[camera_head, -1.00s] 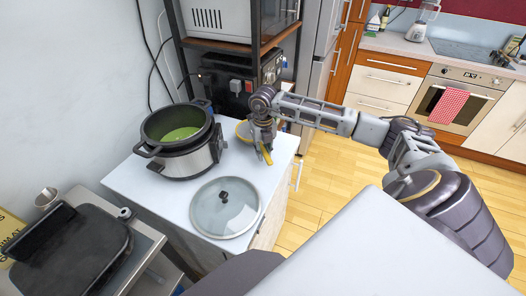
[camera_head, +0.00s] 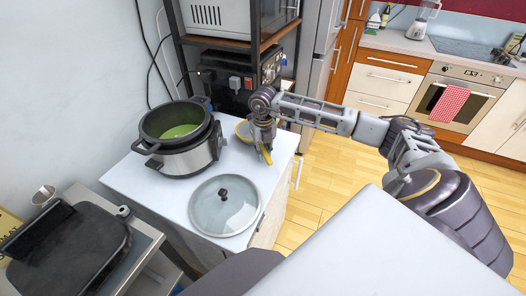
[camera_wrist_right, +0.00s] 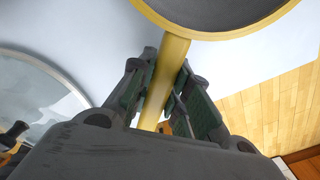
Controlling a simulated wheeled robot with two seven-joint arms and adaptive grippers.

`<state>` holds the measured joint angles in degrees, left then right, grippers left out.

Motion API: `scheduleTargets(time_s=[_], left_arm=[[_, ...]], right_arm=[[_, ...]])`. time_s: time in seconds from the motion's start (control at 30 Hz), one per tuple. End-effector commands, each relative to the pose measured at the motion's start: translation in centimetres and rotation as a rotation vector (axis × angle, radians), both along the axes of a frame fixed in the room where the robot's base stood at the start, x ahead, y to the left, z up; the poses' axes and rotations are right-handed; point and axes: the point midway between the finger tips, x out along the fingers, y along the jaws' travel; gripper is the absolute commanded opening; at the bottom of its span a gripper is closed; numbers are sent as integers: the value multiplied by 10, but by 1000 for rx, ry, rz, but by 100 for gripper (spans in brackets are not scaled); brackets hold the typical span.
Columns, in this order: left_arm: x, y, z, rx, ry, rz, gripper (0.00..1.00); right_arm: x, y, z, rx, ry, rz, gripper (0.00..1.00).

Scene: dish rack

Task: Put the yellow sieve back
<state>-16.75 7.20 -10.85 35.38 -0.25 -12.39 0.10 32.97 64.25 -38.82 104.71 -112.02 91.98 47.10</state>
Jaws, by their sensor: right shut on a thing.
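The yellow sieve (camera_head: 243,130) is at the right back of the white counter top, beside the pot, partly hidden by my right gripper (camera_head: 264,141). Its yellow handle (camera_head: 267,155) points toward the front right. In the right wrist view the handle (camera_wrist_right: 168,72) runs between the fingers of my right gripper (camera_wrist_right: 160,95), which are shut on it. The sieve's round rim (camera_wrist_right: 205,36) shows at the top of that view. I cannot tell whether the sieve touches the counter. My left gripper is not in view.
A black and silver pot (camera_head: 182,140) with green contents stands left of the sieve. A glass lid (camera_head: 223,205) lies on the white counter (camera_head: 150,190) in front. A black shelf rack (camera_head: 225,46) stands behind. A griddle (camera_head: 65,250) is at lower left.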

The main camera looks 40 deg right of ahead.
Motion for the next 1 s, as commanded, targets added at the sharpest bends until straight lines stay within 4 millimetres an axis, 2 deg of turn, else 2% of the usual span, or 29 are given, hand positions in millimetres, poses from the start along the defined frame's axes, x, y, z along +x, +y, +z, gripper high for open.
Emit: scheduleTargets(time_s=[0.5, 0.53, 0.7, 1.0], left_arm=[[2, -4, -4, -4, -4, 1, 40], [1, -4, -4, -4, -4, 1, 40], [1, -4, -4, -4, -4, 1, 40], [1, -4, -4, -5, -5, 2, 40]], right_arm=[[0, 0, -5, 0, -1, 0, 0], [0, 0, -5, 0, -1, 0, 22], [0, 0, -5, 0, -1, 0, 43], [0, 0, -5, 0, 1, 0, 43]])
